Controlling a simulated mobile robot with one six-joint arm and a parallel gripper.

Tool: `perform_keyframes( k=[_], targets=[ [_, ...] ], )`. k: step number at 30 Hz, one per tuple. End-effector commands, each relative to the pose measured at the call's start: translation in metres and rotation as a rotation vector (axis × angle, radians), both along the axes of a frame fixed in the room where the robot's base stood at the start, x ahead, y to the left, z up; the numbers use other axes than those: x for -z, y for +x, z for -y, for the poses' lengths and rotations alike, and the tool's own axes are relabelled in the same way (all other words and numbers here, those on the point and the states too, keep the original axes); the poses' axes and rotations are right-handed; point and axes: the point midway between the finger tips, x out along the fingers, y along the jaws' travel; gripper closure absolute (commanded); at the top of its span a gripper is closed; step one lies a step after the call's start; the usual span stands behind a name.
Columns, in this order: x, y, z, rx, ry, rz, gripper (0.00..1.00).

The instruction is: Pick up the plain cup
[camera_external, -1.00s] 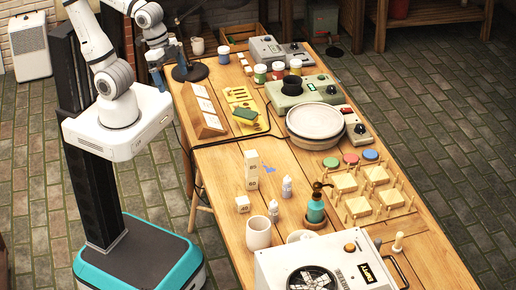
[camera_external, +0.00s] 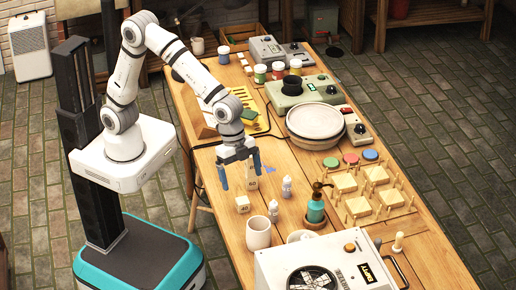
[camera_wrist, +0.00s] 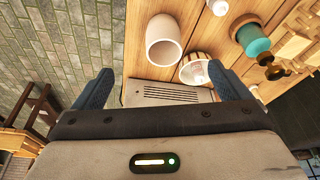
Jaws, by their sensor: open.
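My gripper (camera_external: 240,175) has blue fingers and is open and empty. A second cup with a patterned side (camera_wrist: 195,70) stands beside the plain cup.
A white box with a fan (camera_external: 325,262) stands close in front of the cups. A pegged wooden rack (camera_external: 375,192) is at the right.

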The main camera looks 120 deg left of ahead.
Motion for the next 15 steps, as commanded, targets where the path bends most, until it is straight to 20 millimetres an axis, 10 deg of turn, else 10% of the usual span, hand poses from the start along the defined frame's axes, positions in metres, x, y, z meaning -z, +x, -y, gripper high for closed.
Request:
perform_keyframes(
  k=[1,6,15],
  targets=[
    [0.036,0.016,0.007,0.024,0.001,-0.007,0.04],
    [0.093,0.052,0.023,0.093,0.005,-0.006,0.04],
    [0.12,0.067,0.031,0.119,0.005,-0.006,0.04]
  ],
)
